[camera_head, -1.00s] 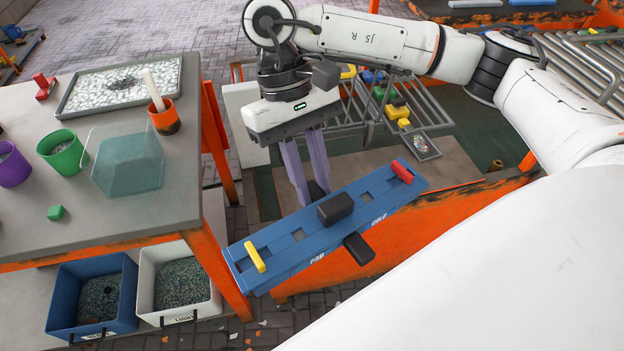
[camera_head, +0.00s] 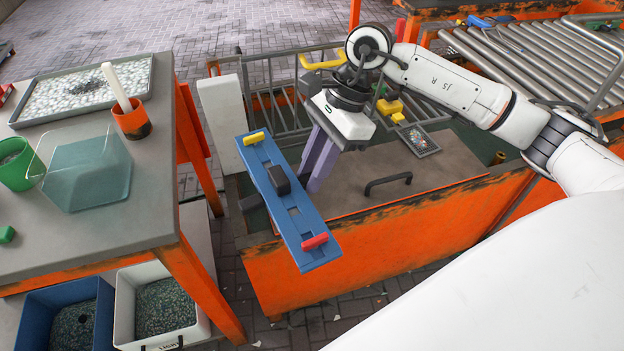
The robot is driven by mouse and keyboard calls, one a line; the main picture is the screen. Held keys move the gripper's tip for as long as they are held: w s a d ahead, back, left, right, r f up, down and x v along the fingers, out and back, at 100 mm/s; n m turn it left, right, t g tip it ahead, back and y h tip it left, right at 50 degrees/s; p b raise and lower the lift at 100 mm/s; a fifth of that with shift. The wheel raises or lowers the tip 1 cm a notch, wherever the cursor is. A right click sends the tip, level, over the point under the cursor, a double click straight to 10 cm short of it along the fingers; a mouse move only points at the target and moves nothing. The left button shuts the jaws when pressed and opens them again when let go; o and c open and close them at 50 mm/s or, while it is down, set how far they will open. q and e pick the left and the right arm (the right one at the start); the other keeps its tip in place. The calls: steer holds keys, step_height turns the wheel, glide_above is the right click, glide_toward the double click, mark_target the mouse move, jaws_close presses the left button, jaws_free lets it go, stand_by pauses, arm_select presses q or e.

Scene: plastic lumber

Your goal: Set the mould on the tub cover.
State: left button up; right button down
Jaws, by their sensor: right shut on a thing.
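The mould (camera_head: 290,212) is a long blue bar with a yellow handle (camera_head: 254,138) at its far end, a red handle (camera_head: 315,241) at its near end and a dark block (camera_head: 278,180) on top. My right gripper (camera_head: 311,182) has purple fingers and is shut on the mould at its right side; the exact grip is partly hidden. The tub cover (camera_head: 440,160) is a grey-brown board with a black handle (camera_head: 388,183), lying on the orange tub. The mould appears over the cover's left end, its near end overhanging the tub's front. My left gripper is out of view.
A grey table (camera_head: 110,225) at left holds a pebble tray (camera_head: 85,90), an orange pot (camera_head: 131,120), a green cup (camera_head: 15,165) and a clear bin. A white post (camera_head: 222,115) stands close to the mould's left. Rails and a roller conveyor (camera_head: 540,60) lie behind.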

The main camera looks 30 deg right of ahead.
steer(key=w+d+f+m+t+h+b, duration=0.4)
steer(key=d+m, duration=0.6)
steer(key=m, duration=1)
steer(key=shift+w+d+f+h+b, duration=0.15)
steer(key=shift+w+f+h+b, duration=0.85)
steer(key=shift+f+b, duration=0.95)
steer(key=shift+w+f, duration=0.2)
